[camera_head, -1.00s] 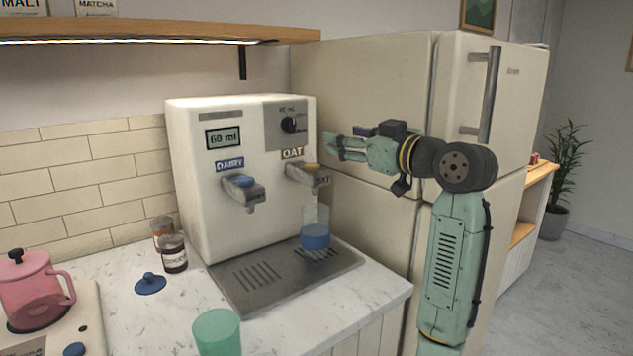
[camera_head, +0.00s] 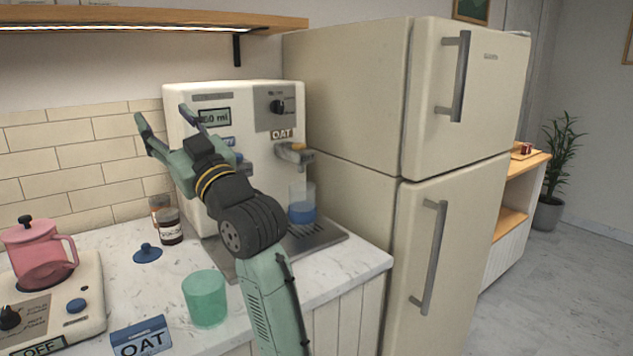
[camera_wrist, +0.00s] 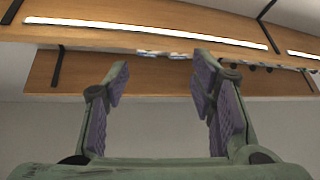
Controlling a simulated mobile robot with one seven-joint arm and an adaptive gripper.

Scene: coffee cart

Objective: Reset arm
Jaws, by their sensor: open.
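My gripper (camera_head: 168,124) is open and empty, raised in front of the left part of the cream milk dispenser (camera_head: 292,95) and pointing up and left. In the wrist view my gripper (camera_wrist: 158,85) has its two purple-padded fingers spread apart with nothing between them. My arm hides much of the dispenser's left side, including most of the DAIRY tap. A clear cup with blue at its base (camera_head: 302,212) stands under the OAT tap (camera_head: 292,153) on the drip tray (camera_head: 325,236).
A green cup (camera_head: 205,298), an OAT box (camera_head: 141,338), a blue lid (camera_head: 147,253) and a jar (camera_head: 170,228) stand on the counter. A pink pot (camera_head: 38,258) is at left. A wooden shelf (camera_head: 150,17) hangs above; the fridge (camera_head: 350,95) is right.

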